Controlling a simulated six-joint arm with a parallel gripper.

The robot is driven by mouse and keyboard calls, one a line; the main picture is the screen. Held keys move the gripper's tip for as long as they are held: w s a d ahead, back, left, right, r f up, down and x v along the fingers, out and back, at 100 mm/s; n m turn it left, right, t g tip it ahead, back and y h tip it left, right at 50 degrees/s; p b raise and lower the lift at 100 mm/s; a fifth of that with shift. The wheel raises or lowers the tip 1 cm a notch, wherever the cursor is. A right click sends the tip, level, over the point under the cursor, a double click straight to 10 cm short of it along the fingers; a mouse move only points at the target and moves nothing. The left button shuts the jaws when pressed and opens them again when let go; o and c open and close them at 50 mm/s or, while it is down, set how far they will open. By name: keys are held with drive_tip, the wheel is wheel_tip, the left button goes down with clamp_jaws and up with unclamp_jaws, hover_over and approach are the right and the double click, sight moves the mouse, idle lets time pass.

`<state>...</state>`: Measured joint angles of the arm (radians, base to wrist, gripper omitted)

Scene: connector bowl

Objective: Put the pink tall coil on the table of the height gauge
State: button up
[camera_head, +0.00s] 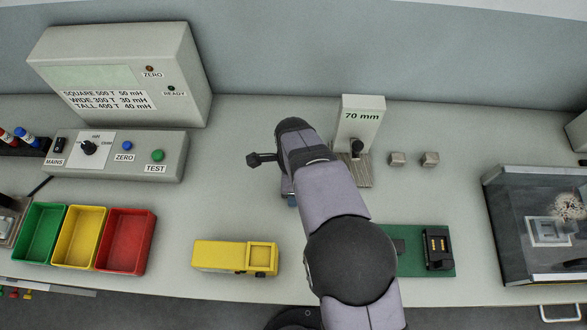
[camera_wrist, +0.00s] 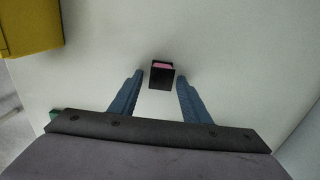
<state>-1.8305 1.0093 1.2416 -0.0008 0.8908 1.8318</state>
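The pink tall coil (camera_wrist: 161,77) shows in the wrist view as a small dark block with a pink strip on top, on the pale bench. In the head view my arm hides it. My gripper (camera_wrist: 159,85) has its two blue fingers spread apart, with the coil between and slightly beyond their tips. Nothing is held. In the head view only a bit of blue finger (camera_head: 291,200) shows beneath my wrist. The height gauge (camera_head: 361,120) stands at the back, marked 70 mm. Its grey table (camera_head: 362,175) is partly hidden by my arm, and its visible part looks bare.
Two small metal blocks (camera_head: 398,159) sit right of the gauge. A green board (camera_head: 410,268) and a yellow holder (camera_head: 225,255) lie at the front. Green, yellow and red bins (camera_head: 125,240) and a meter (camera_head: 120,75) are left. A clear-walled case (camera_head: 510,235) stands right.

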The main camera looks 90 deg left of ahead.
drive_tip(key=shift+r, duration=0.1)
wheel_tip(320, 180, up, 12)
drive_tip(key=b, duration=0.4)
idle(0.3)
